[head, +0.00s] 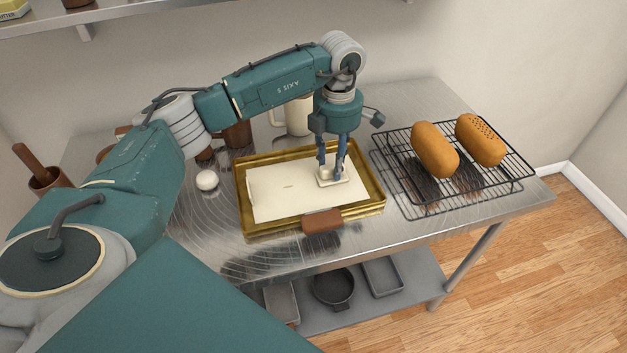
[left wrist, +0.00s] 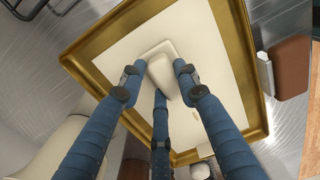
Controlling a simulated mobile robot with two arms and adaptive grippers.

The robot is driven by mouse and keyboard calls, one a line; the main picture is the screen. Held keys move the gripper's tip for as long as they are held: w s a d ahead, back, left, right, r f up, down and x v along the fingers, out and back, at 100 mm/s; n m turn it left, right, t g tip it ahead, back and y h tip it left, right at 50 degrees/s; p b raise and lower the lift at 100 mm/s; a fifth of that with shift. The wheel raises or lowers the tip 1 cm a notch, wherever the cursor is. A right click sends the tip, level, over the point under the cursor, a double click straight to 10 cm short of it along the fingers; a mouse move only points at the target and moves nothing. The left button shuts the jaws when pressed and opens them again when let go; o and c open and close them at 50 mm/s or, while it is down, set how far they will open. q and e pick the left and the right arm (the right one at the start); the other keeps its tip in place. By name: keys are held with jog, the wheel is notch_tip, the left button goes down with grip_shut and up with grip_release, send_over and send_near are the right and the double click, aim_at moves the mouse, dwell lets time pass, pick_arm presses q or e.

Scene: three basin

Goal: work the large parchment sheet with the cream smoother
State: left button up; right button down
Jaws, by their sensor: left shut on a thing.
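The large parchment sheet (head: 283,193) lies flat in a gold-rimmed tray (head: 240,190) on the metal table. The cream smoother (head: 326,182) rests on or just above the sheet's right part; I cannot tell if it touches. My left gripper (head: 333,168) points down and is shut on the smoother. In the left wrist view the smoother (left wrist: 162,62) sits between the blue fingers, over the pale sheet (left wrist: 205,60). Its grip is partly hidden by the fingers. My right gripper is not in view.
A brown block (head: 322,221) is at the tray's front edge. A black wire rack (head: 510,180) with two loaves (head: 435,150) stands to the right. A white ball (head: 207,180) lies left of the tray. A cream mug (head: 298,116) and brown cup (head: 238,134) stand behind it.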

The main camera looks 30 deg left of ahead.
pick_arm(q)
jog(key=shift+s+a+f, duration=0.1)
jog(key=shift+s+a, duration=0.55)
jog(key=shift+s, duration=0.05)
jog(key=shift+s, duration=0.1)
jog(key=shift+s+a, duration=1.45)
jog(key=shift+s, duration=0.2)
jog(key=shift+s+a+b, duration=0.35)
jog(key=shift+s+a, duration=1.1)
jog(key=shift+s, duration=0.25)
jog(key=shift+s+a, duration=0.4)
jog(key=shift+s, duration=0.05)
